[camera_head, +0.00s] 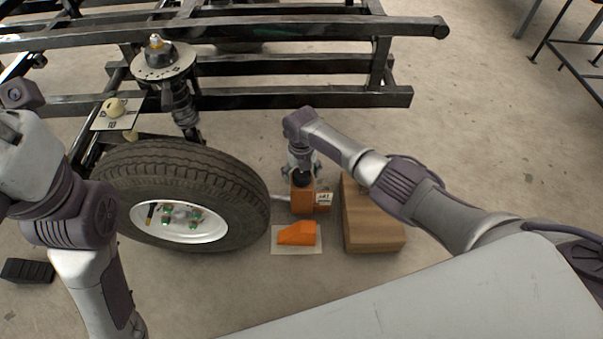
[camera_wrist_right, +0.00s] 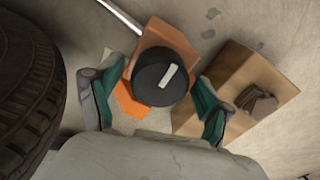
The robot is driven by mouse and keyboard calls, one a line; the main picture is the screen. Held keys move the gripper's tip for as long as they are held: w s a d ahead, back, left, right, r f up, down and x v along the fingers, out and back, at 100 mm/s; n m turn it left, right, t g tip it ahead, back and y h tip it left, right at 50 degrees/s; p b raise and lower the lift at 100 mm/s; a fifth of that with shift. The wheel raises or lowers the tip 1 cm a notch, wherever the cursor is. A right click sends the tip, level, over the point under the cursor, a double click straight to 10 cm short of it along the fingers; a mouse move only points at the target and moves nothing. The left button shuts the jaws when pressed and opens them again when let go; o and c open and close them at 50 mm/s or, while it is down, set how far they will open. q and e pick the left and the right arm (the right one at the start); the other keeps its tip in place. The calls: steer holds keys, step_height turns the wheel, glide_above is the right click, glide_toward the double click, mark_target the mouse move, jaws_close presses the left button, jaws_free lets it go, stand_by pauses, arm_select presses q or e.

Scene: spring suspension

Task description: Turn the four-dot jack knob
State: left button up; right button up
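The orange-brown jack (camera_head: 303,199) stands on the floor to the right of the tyre, with a small white label (camera_head: 324,198) on its side. Its round black knob (camera_head: 302,178) is on top, under my right gripper (camera_head: 301,165). In the right wrist view the knob (camera_wrist_right: 150,88) has a pale bar mark on its face, and no four dots are readable. The open fingers of my right gripper (camera_wrist_right: 160,75) stand on either side of the knob, with gaps visible. My left arm comes in from the left, but its gripper does not show.
A large tyre (camera_head: 180,165) stands left of the jack. An orange wedge (camera_head: 297,234) lies on a pale mat (camera_head: 284,248) in front. A brown wooden block (camera_head: 372,225) is on the right. The dark steel frame (camera_head: 300,98) and spring strut (camera_head: 180,100) are behind.

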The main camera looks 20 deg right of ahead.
mark_target(302, 173)
step_height(302, 173, up, 12)
stand_by(0.7)
stand_by(0.4)
